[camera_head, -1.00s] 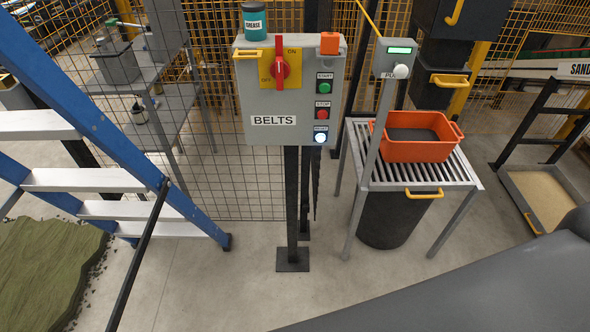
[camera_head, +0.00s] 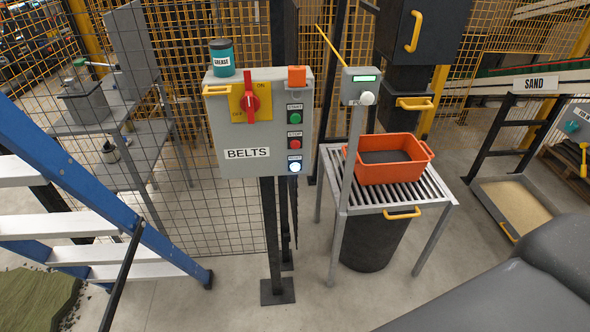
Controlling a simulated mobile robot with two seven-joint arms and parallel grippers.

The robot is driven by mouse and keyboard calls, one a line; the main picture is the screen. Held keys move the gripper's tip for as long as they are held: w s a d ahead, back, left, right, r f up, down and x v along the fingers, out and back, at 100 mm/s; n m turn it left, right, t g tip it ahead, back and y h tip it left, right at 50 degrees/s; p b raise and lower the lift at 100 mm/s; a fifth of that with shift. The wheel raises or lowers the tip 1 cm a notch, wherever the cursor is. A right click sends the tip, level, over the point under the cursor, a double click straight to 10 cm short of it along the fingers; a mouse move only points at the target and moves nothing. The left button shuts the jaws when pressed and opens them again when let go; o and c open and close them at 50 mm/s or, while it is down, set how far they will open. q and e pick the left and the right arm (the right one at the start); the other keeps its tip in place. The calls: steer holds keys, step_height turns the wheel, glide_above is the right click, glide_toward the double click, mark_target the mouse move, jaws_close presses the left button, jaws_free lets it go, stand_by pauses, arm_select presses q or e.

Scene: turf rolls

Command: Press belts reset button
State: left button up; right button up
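The grey BELTS control box (camera_head: 235,135) stands on a dark post in the middle of the head view. Its lit white-blue reset button (camera_head: 295,167) is at the lower right of the front, below the red stop button (camera_head: 294,145) and the green start button (camera_head: 294,118). The label by the reset button is too small to read surely. A red rotary switch (camera_head: 250,103) on a yellow plate is at the upper middle. Neither gripper is in view. A dark grey arm part of mine fills the lower right corner, well apart from the box.
A blue stepladder (camera_head: 90,180) stands at the left, beside a turf piece (camera_head: 35,300). Right of the box are a thin post with a small panel (camera_head: 360,85) and a slatted table (camera_head: 395,200) with an orange bin (camera_head: 390,170). Floor before the box is clear.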

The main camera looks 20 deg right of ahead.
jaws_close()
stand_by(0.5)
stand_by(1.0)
